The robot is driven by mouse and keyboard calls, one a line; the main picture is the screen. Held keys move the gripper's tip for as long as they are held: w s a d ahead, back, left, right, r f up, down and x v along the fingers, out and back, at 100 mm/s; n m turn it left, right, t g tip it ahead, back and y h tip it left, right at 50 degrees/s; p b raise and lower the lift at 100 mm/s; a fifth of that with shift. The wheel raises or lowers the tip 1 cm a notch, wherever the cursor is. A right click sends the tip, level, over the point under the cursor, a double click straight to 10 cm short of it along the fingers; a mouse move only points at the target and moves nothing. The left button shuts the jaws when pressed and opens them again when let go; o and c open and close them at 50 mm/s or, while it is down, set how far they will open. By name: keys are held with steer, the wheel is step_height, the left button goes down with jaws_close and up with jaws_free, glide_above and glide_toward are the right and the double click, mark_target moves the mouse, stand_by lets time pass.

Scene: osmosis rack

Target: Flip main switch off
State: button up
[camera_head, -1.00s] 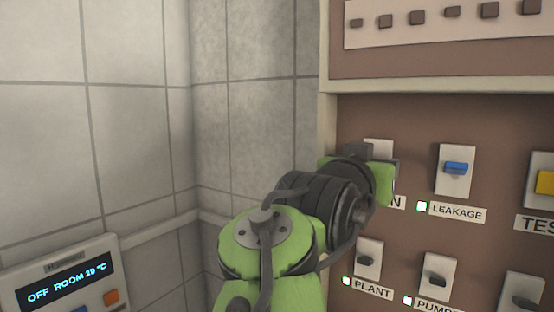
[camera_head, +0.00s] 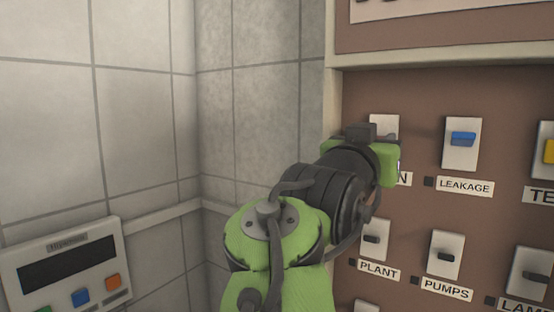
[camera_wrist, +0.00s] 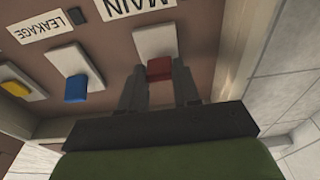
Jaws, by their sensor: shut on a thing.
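The main switch has a red lever (camera_wrist: 159,68) on a white plate, next to the label "MAIN" (camera_wrist: 137,6), in the wrist view. My gripper (camera_wrist: 160,80) has its two dark fingers on either side of the red lever and is shut on it. In the head view my gripper (camera_head: 372,132) sits in front of the main switch's white plate (camera_head: 385,122). It hides the lever and most of the label there. The indicator lights beside the leakage, plant and pumps labels are dark.
The leakage switch with a blue lever (camera_head: 462,139) is to the right of my gripper. The plant switch (camera_head: 372,240) and pumps switch (camera_head: 444,255) are below. A wall controller (camera_head: 68,262) with a blank display is at lower left. Tiled walls stand at left.

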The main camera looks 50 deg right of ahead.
steer(key=h+b, duration=0.1)
steer(key=b, duration=0.2)
steer(key=f+h+b, duration=0.1)
steer(key=b, duration=0.1)
steer(key=f+h+b, duration=0.1)
steer(key=b, duration=0.2)
steer(key=shift+d+t+h+b, duration=0.25)
steer(key=shift+t+h+b, duration=0.05)
steer(key=shift+h+b, duration=0.1)
steer(key=shift+r, duration=0.1)
steer(key=o, duration=1.1)
steer(key=shift+c, duration=0.2)
